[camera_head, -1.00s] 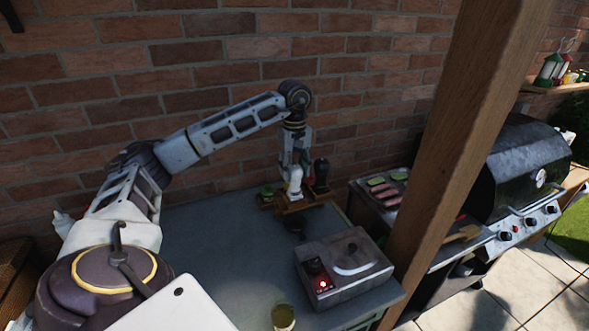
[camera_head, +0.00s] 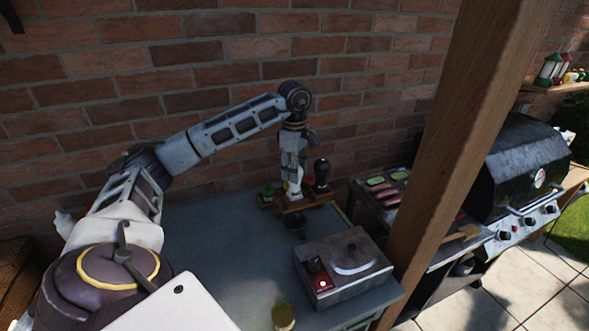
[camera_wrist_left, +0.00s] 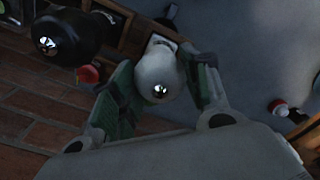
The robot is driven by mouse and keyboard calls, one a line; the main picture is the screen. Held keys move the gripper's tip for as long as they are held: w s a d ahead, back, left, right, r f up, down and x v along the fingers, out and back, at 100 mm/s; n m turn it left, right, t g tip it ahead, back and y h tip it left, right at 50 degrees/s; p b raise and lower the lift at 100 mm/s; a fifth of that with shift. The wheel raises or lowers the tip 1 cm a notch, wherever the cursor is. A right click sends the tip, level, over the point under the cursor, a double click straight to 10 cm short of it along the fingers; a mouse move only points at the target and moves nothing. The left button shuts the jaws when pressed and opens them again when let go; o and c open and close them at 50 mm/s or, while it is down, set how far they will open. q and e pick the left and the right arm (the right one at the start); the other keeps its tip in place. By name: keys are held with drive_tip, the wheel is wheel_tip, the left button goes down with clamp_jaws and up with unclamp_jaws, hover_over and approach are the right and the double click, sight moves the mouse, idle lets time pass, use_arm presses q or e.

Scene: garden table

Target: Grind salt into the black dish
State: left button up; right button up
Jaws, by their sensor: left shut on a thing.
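My left gripper (camera_head: 293,180) is at the back of the table, by the wooden rack (camera_head: 310,201). In the left wrist view, its fingers (camera_wrist_left: 168,88) are shut on a white grinder (camera_wrist_left: 160,72) with a shiny metal knob. The grinder is mostly hidden by the gripper in the head view. A black grinder (camera_head: 321,170) stands beside it to the right, and also shows in the left wrist view (camera_wrist_left: 68,38). The black dish (camera_head: 295,222) lies on the table just in front of the rack. My right gripper is not in view.
A grey box with a red light (camera_head: 345,266) stands at the front right of the table (camera_head: 215,240). A yellowish jar (camera_head: 283,317) is at the front edge. A wooden post (camera_head: 450,130) and a grill (camera_head: 520,165) are to the right. The brick wall is close behind.

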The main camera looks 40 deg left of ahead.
use_arm(q)
drive_tip(key=shift+n, duration=0.4)
drive_tip(key=o, duration=1)
drive_tip(key=shift+o, duration=0.2)
wheel_tip(320, 180, up, 12)
drive_tip(key=shift+f, duration=0.2)
idle(1.1)
drive_tip(key=shift+r, duration=0.15)
idle(0.8)
